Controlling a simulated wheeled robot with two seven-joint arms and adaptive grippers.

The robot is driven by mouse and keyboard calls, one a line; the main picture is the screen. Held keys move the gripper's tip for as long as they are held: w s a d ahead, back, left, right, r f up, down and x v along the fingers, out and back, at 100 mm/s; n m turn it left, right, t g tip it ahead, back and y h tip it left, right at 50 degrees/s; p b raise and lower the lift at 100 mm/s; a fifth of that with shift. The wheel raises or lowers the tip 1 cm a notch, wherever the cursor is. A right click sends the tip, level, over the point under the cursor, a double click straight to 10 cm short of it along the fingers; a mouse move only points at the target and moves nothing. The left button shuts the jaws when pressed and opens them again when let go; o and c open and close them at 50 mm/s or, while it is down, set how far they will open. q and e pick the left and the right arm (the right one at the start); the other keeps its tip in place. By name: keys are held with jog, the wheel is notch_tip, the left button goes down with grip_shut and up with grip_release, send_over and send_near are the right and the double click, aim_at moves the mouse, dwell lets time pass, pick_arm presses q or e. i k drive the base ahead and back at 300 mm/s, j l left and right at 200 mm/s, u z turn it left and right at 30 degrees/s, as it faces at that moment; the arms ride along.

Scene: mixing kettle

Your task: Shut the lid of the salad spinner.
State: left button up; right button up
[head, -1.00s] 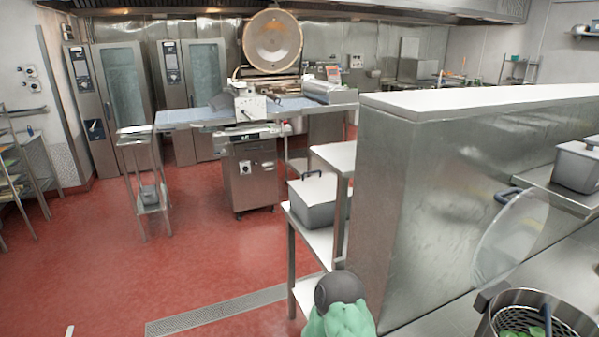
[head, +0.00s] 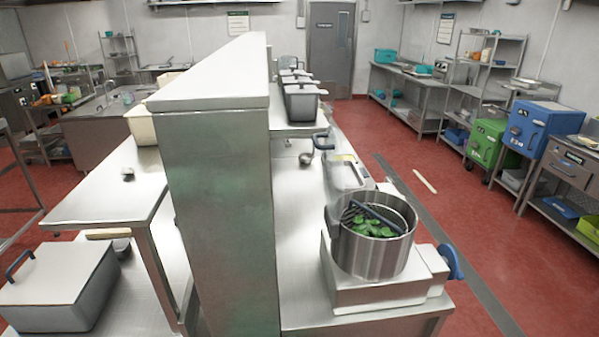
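The salad spinner is a round steel drum (head: 372,248) on a pale square base (head: 375,295), at the right end of the steel counter. Its top is open. Inside, green leaves (head: 372,226) lie in a dark perforated basket, and a dark blue bar (head: 380,217) crosses over them. A blue knob (head: 452,262) sticks out at the base's right side. Neither gripper is in view.
A tall steel partition (head: 222,210) stands left of the spinner. Grey lidded containers (head: 301,101) sit on a shelf behind it, with a ladle (head: 306,158) nearby. A lidded box (head: 58,288) is at lower left. Red floor (head: 455,215) is open to the right.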

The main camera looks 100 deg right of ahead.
aim_at(331, 207)
jog(key=z, duration=3.65)
jog(key=k+j, duration=0.05)
jog(key=j, duration=0.05)
